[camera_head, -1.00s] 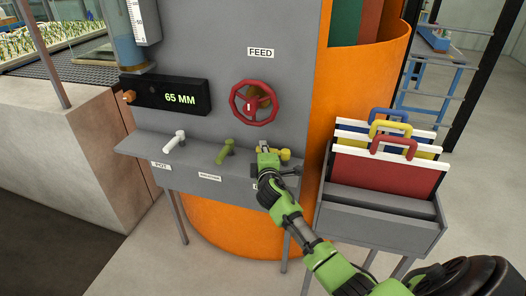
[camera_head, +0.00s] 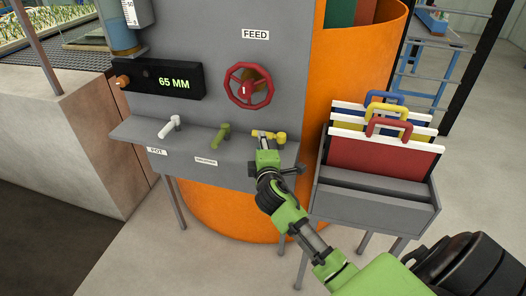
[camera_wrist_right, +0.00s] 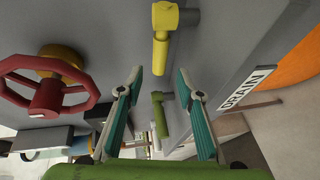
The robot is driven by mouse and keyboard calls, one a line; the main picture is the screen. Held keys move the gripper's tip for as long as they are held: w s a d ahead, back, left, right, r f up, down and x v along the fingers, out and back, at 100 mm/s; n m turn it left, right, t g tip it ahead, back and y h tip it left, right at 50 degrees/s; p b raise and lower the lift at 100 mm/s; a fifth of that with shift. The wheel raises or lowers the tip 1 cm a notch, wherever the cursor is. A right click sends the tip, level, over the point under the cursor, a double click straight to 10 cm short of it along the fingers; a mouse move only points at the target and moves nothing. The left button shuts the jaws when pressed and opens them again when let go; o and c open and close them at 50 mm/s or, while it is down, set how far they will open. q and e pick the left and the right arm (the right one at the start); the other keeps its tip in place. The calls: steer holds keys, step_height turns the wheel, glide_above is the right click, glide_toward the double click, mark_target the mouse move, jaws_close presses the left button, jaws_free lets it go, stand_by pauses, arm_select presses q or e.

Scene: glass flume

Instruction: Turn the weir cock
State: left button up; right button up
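Three cocks sit on the grey ledge: a white one (camera_head: 168,127) on the left, an olive-green one (camera_head: 222,134) in the middle and a yellow one (camera_head: 279,138) on the right. I cannot tell from the labels which is the weir cock; the middle label (camera_head: 206,161) is too small to read. My right gripper (camera_head: 264,144) is at the front of the yellow cock's lever. In the wrist view the right gripper (camera_wrist_right: 158,76) is open, its fingers spread and empty. The yellow cock (camera_wrist_right: 161,38) lies just beyond the tips; the olive-green cock (camera_wrist_right: 160,114) shows between the fingers, farther off. My left gripper is out of view.
A red handwheel (camera_head: 248,84) under the FEED sign is on the panel above the ledge. A black display (camera_head: 160,82) reads 65 MM. A grey rack (camera_head: 376,190) with several handled boards stands close on the right. An orange drum (camera_head: 310,110) curves behind the panel.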

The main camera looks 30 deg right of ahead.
steer(key=shift+v, duration=2.15)
steer(key=s+a+f+m+g+y, duration=0.2)
steer(key=s+a+f+m+g, duration=0.15)
steer(key=s+f, duration=0.35)
steer(key=s+a+f+m+g+y, duration=0.25)
steer(key=s+a+f, duration=0.2)
steer(key=s, duration=0.55)
steer(key=s+a+f+m+g+y, duration=0.1)
steer(key=s+a+f+m+g, duration=0.1)
steer(key=s+a, duration=0.45)
steer(key=s+a+f+m+g+y, duration=0.2)
steer(key=s+a+g, duration=0.1)
steer(key=s, duration=0.7)
step_height(320, 180, down, 26)
steer(key=s+g, duration=0.1)
steer(key=s+d+f+g, duration=0.1)
steer(key=s+d+f, duration=0.2)
steer(key=s+f, duration=1.3)
steer(key=shift+s+d+n, duration=0.2)
steer(key=shift+s+n, duration=0.2)
steer(key=shift+s, duration=0.25)
